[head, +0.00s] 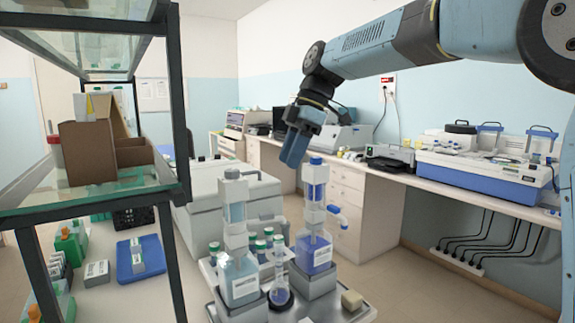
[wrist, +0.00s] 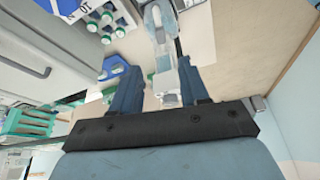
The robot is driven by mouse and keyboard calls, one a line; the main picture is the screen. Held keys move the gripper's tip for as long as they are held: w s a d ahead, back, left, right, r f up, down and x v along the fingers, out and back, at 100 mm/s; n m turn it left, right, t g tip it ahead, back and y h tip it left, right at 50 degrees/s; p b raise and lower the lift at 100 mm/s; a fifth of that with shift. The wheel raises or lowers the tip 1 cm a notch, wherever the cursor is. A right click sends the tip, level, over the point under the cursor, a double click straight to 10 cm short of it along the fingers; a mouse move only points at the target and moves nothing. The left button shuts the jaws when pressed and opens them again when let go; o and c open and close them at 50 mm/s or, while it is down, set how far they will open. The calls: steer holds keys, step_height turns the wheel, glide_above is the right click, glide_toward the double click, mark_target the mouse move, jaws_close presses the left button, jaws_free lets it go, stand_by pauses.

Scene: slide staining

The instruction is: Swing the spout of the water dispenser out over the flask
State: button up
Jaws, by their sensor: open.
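Two bottle-top dispensers stand side by side. My gripper (head: 292,158) is open and points down, above and behind the dispensers in the head view. In the wrist view my gripper (wrist: 158,70) has a pale, upright device (wrist: 163,45) showing between its fingers.
Several green-capped bottles (head: 263,243) stand between the dispensers. A yellowish block (head: 351,300) lies on the metal tray's right front. A glass shelf (head: 95,192) with a cardboard box stands at left. A bench (head: 400,172) with instruments runs along the right wall.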

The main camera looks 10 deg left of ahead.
steer(key=shift+s, duration=0.3)
steer(key=c, duration=0.3)
steer(key=s, duration=0.2)
steer(key=s+f+t+y, duration=0.1)
steer(key=s, duration=0.1)
steer(key=s+d+f+t, duration=0.1)
steer(key=s, duration=0.1)
steer(key=shift+s+d+y, duration=0.1)
steer(key=shift+y, duration=0.2)
jaws_close()
steer(key=m+t+y, duration=0.1)
steer(key=t+y, duration=0.1)
steer(key=t, duration=0.1)
glide_toward(265, 222)
steer(key=shift+s+x, duration=0.15)
steer(key=shift+x, duration=1.25)
steer(key=shift+s+x, duration=0.15)
steer(key=shift+x, duration=1.2)
